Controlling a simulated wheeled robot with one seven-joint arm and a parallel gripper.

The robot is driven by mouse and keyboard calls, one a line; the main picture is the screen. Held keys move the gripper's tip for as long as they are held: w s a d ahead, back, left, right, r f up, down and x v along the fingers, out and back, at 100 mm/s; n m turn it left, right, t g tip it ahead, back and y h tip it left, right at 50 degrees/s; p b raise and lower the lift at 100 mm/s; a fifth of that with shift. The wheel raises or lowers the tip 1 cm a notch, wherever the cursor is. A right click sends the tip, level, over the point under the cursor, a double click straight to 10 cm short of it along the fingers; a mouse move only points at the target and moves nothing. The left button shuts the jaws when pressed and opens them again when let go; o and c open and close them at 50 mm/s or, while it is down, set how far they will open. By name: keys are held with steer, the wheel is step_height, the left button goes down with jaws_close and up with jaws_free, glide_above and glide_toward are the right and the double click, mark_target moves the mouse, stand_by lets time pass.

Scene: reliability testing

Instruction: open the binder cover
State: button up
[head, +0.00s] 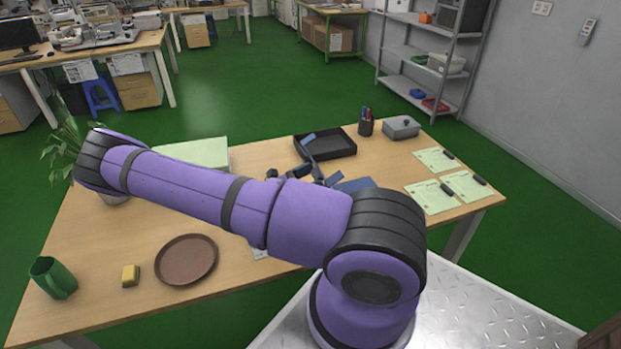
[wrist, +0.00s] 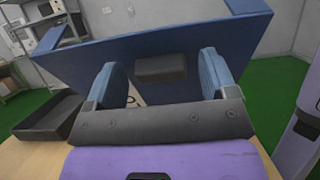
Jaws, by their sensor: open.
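The blue binder shows in the wrist view as a broad blue panel (wrist: 95,62), apparently its cover, tilted up across the picture. A dark block (wrist: 160,68) sits on it. In the head view my arm hides most of the binder; a blue part (head: 355,185) shows behind the arm. My gripper (wrist: 163,70) is open, its two blue fingers apart and on either side of the dark block, close to the panel. Contact cannot be told. In the head view my gripper (head: 318,173) is partly hidden behind my arm.
A black tray (head: 330,147) lies behind the binder, with a pen cup (head: 366,127) and grey box (head: 401,128) beyond. Papers (head: 432,196) lie at right. A brown plate (head: 186,260), yellow sponge (head: 130,276) and green cup (head: 53,278) stand front left.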

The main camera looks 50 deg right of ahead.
steer(key=c, duration=1.3)
steer(key=shift+s+d+r+t+y, duration=0.3)
steer(key=shift+s+d+r+y, duration=0.15)
steer(key=shift+d+r, duration=0.2)
steer(key=shift+s+d+r+t+y, duration=0.25)
steer(key=shift+d+t+y, duration=0.1)
steer(key=shift+d, duration=0.1)
steer(key=shift+s+d+r+t+y, duration=0.2)
steer(key=shift+d+r+t+y, duration=0.1)
steer(key=shift+d, duration=0.15)
steer(key=o, duration=1.3)
steer(key=shift+g, duration=0.25)
steer(key=shift+f, duration=0.1)
